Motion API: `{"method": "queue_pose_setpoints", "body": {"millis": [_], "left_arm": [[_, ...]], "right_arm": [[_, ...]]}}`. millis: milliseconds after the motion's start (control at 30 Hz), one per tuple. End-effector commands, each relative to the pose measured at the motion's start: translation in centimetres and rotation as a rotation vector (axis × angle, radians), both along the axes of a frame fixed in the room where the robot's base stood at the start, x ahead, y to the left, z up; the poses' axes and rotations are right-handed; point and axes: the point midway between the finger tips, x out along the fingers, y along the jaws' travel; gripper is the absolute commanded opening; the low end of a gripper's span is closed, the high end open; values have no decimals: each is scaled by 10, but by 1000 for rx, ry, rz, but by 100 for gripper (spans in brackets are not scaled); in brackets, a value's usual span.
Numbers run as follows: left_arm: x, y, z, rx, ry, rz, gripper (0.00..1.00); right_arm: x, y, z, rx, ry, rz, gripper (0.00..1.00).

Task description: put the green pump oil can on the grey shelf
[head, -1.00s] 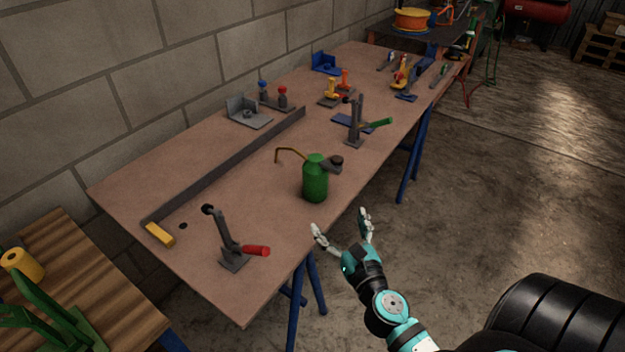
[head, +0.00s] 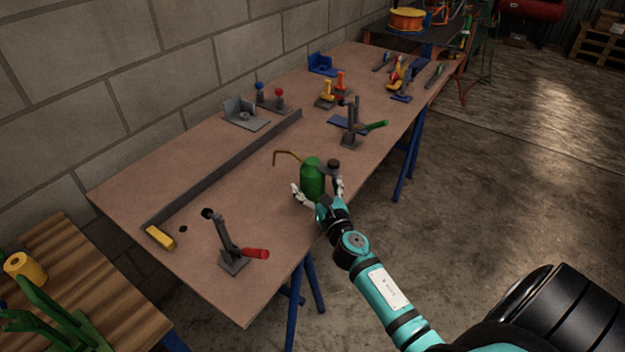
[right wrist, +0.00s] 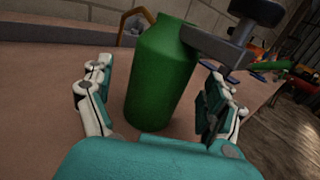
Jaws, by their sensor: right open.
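The green pump oil can (head: 313,178) stands upright on the brown workbench (head: 120,200), near its front edge. Its thin brass spout points left and its dark pump head and lever stick out to the right. My right gripper (head: 317,186) is open, with one finger on each side of the can. In the right wrist view the can (right wrist: 160,75) stands between the spread fingers, with gaps visible on both sides. A grey L-shaped piece (head: 246,112) at the back by the wall may be the grey shelf; I cannot be sure. My left gripper is not in view.
A toggle clamp with a red handle (head: 257,253) stands left of the can, one with a green handle (head: 374,126) behind it to the right. A long dark bar (head: 225,165) lies between can and wall.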

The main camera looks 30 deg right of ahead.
Motion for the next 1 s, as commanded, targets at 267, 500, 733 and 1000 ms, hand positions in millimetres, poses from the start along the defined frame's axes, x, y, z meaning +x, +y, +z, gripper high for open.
{"method": "queue_pose_setpoints", "body": {"millis": [267,500,733,1000], "left_arm": [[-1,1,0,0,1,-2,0],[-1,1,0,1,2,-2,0],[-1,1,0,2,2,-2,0],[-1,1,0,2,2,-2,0]], "right_arm": [[27,-8,-1,1,0,0,89],[27,-8,-1,1,0,0,84],[27,-8,-1,1,0,0,54],[27,-8,-1,1,0,0,18]]}}
